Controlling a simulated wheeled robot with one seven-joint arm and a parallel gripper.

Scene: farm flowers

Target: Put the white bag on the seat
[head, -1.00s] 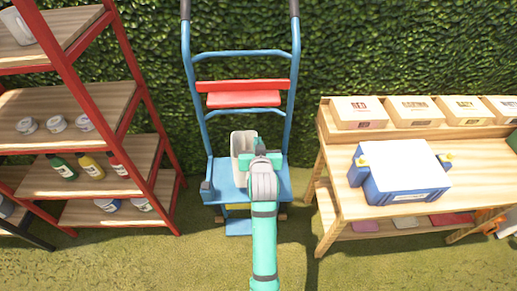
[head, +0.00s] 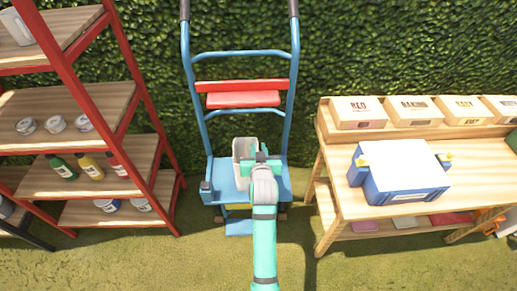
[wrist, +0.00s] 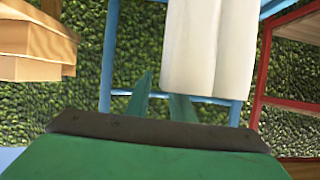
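The white bag (head: 244,150) is a pale upright container in front of the blue hand-truck frame, over the blue base plate (head: 226,187). My gripper (head: 262,158) is at its right side, shut on its edge. In the wrist view the bag (wrist: 210,50) hangs from the top, with the gripper's green fingers (wrist: 162,100) at its lower left edge. The bag partly hides one finger. The red seat (head: 243,99) is on the frame, above and behind the bag, with a red backrest bar (head: 243,86) above it. The seat's top is bare.
A red-framed shelf (head: 150,110) with jars and bottles stands on the left. A wooden table (head: 345,204) on the right holds a blue box with a white top (head: 405,180) and several labelled boxes. A hedge is behind. Grass lies in front.

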